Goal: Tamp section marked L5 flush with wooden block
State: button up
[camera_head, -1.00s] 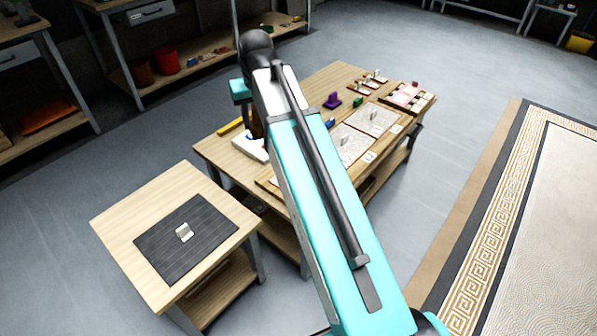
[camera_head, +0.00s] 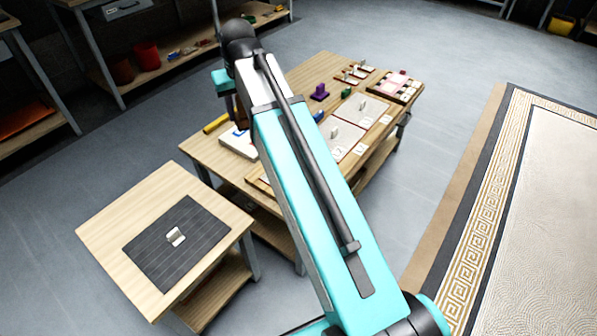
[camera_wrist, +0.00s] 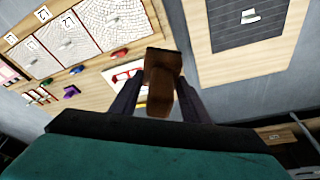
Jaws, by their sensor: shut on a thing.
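My gripper (camera_wrist: 158,88) is shut on a brown wooden block (camera_wrist: 162,70) in the wrist view. The block is held between the two dark fingers, above the table and floor edge. In the head view my arm hides most of the gripper and block. Pale mosaic panels (camera_head: 338,139) lie on the long wooden table (camera_head: 205,152); the wrist view shows several of them (camera_wrist: 113,22), with small labels such as L2. I cannot make out an L5 mark. A dark ribbed panel (camera_head: 160,255) with a small pale tag (camera_head: 176,237) lies on the small table; the tag's marking is unreadable.
The small wooden table (camera_head: 110,235) stands left of the long table, with a floor gap between. The long table also holds a purple piece (camera_head: 320,92), a green piece (camera_head: 346,92) and a white tray (camera_head: 237,146). A patterned rug (camera_head: 530,220) lies right.

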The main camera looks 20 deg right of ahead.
jog(key=s+f, duration=0.5)
jog(key=f, duration=0.1)
jog(key=shift+s+f, duration=0.2)
jog(key=shift+f, duration=0.1)
jog(key=shift+a, duration=0.2)
dwell(0.5)
